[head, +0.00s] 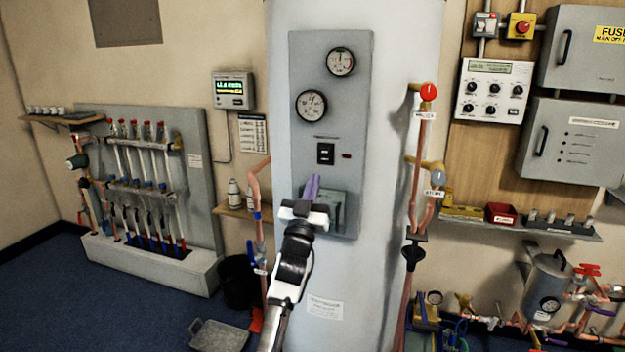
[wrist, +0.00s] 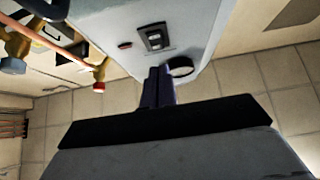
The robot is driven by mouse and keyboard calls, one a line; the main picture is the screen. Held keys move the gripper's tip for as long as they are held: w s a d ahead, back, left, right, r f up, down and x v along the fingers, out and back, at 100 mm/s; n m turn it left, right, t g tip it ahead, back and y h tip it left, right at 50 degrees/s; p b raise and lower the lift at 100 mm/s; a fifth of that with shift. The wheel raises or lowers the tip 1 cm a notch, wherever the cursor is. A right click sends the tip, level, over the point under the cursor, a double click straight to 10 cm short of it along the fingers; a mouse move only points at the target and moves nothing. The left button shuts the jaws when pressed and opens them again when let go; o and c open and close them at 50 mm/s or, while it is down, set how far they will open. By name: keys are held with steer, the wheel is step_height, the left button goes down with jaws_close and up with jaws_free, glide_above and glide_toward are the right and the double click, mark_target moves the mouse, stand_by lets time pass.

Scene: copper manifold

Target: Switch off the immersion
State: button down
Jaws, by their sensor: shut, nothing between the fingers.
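A black rocker switch (head: 325,153) sits in the grey panel (head: 350,110) on the tall pale cylinder. A small dark red lamp (head: 346,156) is to its right. The wrist view appears upside down. It shows the switch (wrist: 154,37) with the lamp (wrist: 125,45) on its left. I cannot tell which way the rocker is tipped, or whether the lamp is lit. My gripper (head: 313,183) is shut and empty, its purple fingers pointing up just below the switch in the head view. The closed fingers (wrist: 158,86) also show in the wrist view, apart from the switch.
Two round gauges, an upper one (head: 340,61) and a lower one (head: 311,106), are above the switch. A grey box (head: 333,212) is on the panel behind my gripper. Copper pipes run close on both sides, with a red-capped valve (head: 428,92) at right.

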steer(key=s+a+f+b, duration=0.1)
steer(key=s+f+b, duration=0.1)
steer(key=f, duration=0.4)
steer(key=shift+s+f, duration=0.3)
steer(key=shift+s, duration=0.4)
